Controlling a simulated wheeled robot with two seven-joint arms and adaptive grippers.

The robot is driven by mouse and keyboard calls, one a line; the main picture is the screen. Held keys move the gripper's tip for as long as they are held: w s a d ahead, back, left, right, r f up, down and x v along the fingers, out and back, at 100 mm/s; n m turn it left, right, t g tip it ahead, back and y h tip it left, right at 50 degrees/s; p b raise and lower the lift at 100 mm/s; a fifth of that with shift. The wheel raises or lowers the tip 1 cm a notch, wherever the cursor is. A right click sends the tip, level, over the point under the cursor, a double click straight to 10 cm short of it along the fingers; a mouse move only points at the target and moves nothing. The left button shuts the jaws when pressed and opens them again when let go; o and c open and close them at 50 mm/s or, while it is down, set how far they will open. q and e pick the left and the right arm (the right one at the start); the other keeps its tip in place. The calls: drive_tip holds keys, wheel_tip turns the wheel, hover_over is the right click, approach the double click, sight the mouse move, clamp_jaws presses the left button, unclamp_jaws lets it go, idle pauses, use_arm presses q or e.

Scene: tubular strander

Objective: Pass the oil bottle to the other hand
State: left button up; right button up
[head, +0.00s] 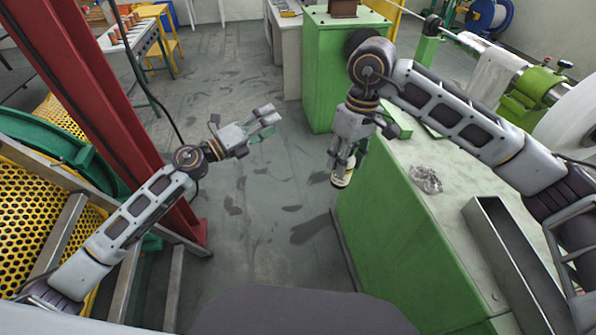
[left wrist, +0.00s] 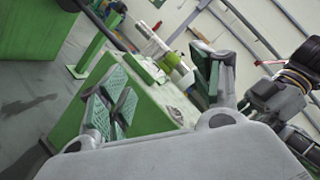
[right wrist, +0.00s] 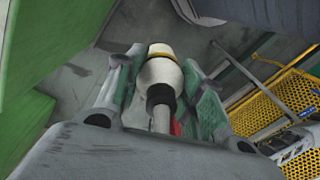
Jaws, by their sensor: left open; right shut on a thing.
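The oil bottle (head: 341,181), pale with a yellowish band, hangs low in my right gripper (head: 345,165), beside the green bench. In the right wrist view the bottle (right wrist: 160,72) shows a cream body, a yellow band and a black collar with a thin pale stem. It sits between the green pads of my right gripper (right wrist: 160,85), which is shut on it. My left gripper (head: 270,120) is open and empty over the floor, to the left of the bottle and apart from it. The left wrist view shows its spread fingers with green pads and nothing between them.
The green bench (head: 385,235) stands at the right, with a crumpled clear item (head: 425,179) and a long metal tray (head: 510,262) on top. A red post (head: 110,110) and yellow perforated guard (head: 35,215) stand at the left. The floor between is clear.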

use_arm(q)
drive_tip(key=s+d+r+m+g+h, duration=0.1)
drive_tip(key=s+d+r+m+g, duration=0.15)
drive_tip(key=s+d+m, duration=0.3)
drive_tip(key=s+d+r+m+g+h, duration=0.1)
drive_tip(key=s+d+r+m+g, duration=0.1)
drive_tip(key=s+d+m+g, duration=0.35)
drive_tip(key=m+y, duration=0.4)
drive_tip(key=m, duration=0.1)
approach(333, 176)
drive_tip(key=shift+w+f+m, duration=0.2)
drive_tip(key=shift+f+m, duration=0.1)
drive_tip(key=shift+d+h, duration=0.2)
drive_tip(key=shift+h, duration=0.1)
drive_tip(key=shift+x, duration=5.85)
